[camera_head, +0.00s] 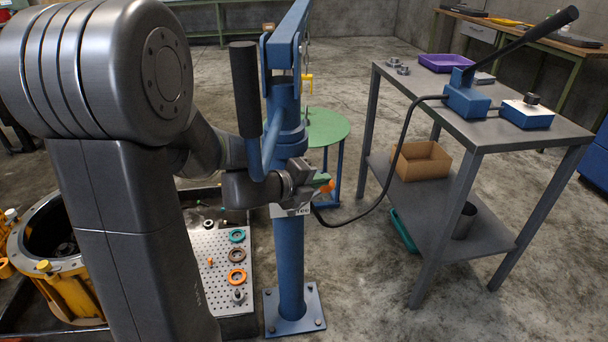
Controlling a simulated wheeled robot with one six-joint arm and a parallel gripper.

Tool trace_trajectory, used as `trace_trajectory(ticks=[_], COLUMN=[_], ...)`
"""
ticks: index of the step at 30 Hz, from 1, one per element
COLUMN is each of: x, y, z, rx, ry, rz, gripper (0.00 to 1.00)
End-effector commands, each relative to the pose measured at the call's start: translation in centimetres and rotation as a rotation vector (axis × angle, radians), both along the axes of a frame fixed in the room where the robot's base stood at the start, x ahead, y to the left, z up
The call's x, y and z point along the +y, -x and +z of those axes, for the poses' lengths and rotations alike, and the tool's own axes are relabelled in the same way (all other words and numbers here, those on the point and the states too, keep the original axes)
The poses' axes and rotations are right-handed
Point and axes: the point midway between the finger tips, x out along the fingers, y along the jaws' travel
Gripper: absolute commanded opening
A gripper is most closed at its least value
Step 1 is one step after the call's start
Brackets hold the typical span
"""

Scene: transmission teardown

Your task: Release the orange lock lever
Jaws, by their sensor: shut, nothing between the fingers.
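The orange lock lever (327,187) shows only as a small orange end at the right side of the blue column (290,255). My gripper (316,179) is at the column's right side, right by the lever's orange end. The fingers are small and partly hidden; they are shut with nothing held. I cannot tell whether they touch the lever. My arm's wrist passes in front of the column, and the rest of the lever is hidden.
A blue handle with a black grip (245,90) stands close to my wrist. A grey bench (535,135) with a hand pump (466,95) stands right, its black hose running to the column. A perforated plate (215,255) with rings and a yellow housing (75,290) lie left.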

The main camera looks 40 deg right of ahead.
Motion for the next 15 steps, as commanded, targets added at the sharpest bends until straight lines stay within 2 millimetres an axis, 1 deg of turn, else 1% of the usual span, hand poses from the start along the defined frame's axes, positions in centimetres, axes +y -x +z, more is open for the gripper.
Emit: trace_trajectory(ticks=[3,6,15], x=[-0.18,-0.27,-0.29], y=[0.77,1.04,1.09], z=[-0.20,-0.22,-0.21], rx=[0.001,0.000,0.001], ry=[0.000,0.000,0.000], rz=[-0.002,-0.001,0.000], gripper=[0.00,0.00,0.00])
